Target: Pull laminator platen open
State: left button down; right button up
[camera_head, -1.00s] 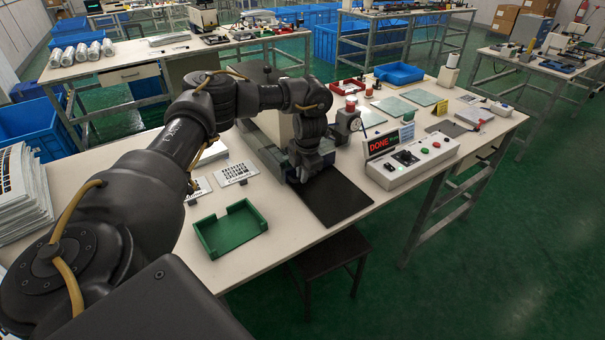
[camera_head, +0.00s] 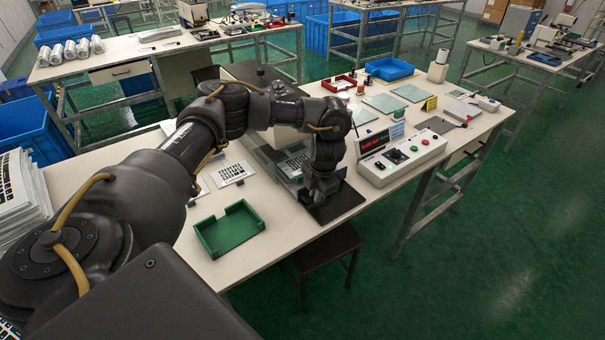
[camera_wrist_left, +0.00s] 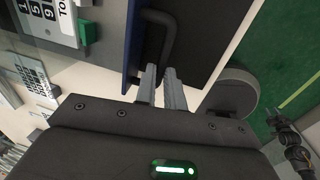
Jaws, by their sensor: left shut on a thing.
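The laminator platen (camera_head: 284,160) sticks out of the laminator toward the table's front edge, partly behind my arm. A keypad film sheet with dark keys lies on it, and its digits (camera_wrist_left: 44,14) show in the left wrist view, with a green block beside it. The platen's blue front edge (camera_wrist_left: 132,45) carries a dark bar handle (camera_wrist_left: 168,38). My left gripper (camera_head: 319,198) is low in front of the platen; its fingers (camera_wrist_left: 161,72) are shut on the handle. The laminator body is mostly hidden by my arm. My right gripper is not in view.
A black mat (camera_head: 341,203) lies under the gripper at the front edge. A control box (camera_head: 404,160) with a red-lit display stands to the right. A green tray (camera_head: 230,229) sits to the left. A dark stool (camera_head: 327,251) stands below the front edge.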

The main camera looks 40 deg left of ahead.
pick_arm(q)
jog(key=s+d+p, duration=0.4)
jog(key=d+p, duration=0.1)
jog(key=d, duration=0.8)
jog(key=shift+d, duration=0.25)
jog(key=c, duration=1.6)
grip_release()
jog(key=shift+o, duration=0.5)
jog(key=shift+r, duration=0.1)
